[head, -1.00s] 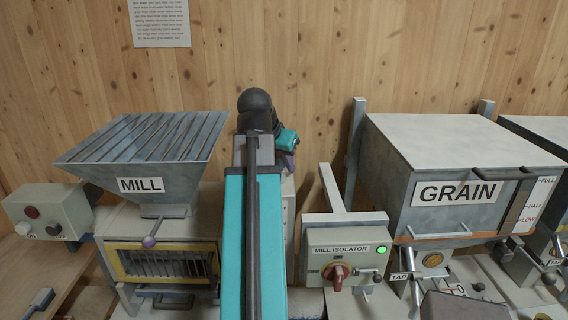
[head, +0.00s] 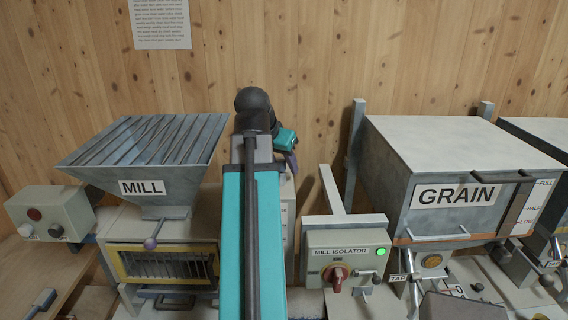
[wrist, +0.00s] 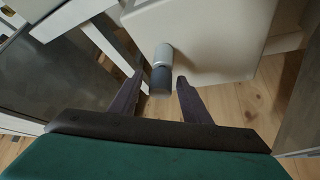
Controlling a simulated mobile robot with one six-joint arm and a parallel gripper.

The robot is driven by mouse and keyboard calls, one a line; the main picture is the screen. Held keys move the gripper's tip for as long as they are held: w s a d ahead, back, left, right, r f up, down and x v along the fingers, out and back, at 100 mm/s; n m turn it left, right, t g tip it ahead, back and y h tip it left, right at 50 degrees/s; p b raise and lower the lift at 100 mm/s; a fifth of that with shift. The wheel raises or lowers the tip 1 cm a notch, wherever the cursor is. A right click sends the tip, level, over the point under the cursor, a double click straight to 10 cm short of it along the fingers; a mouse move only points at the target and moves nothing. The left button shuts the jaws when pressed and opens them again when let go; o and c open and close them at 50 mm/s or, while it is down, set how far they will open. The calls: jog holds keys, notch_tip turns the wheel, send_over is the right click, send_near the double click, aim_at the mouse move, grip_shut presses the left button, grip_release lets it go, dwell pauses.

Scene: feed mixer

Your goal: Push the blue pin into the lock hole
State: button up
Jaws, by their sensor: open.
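In the wrist view my gripper (wrist: 161,84) is open, its two dark fingers spread apart. A short round peg (wrist: 161,68), light grey with a dark blue-grey end, sticks out from a cream housing (wrist: 215,45) and shows between the fingertips. The fingers do not appear closed on it. I cannot tell for sure whether this peg is the blue pin, and no lock hole is clearly visible. In the head view my arm covers the middle, and my gripper is mostly hidden at its far end.
The mill hopper (head: 150,150) stands left of my arm. The mill isolator box (head: 347,256), with a red rotary knob (head: 336,275) and lit green lamp (head: 381,252), stands to the right. The grain bin (head: 455,190) is farther right. A wooden wall (head: 330,70) stands behind.

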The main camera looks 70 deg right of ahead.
aim_at(281, 158)
jog(key=p+v, duration=0.1)
jog(key=v, duration=0.3)
jog(key=shift+d+r, duration=0.1)
jog(key=v, duration=0.7)
jog(key=shift+a+r, duration=0.25)
jog(key=shift+r, duration=0.05)
dwell(0.7)
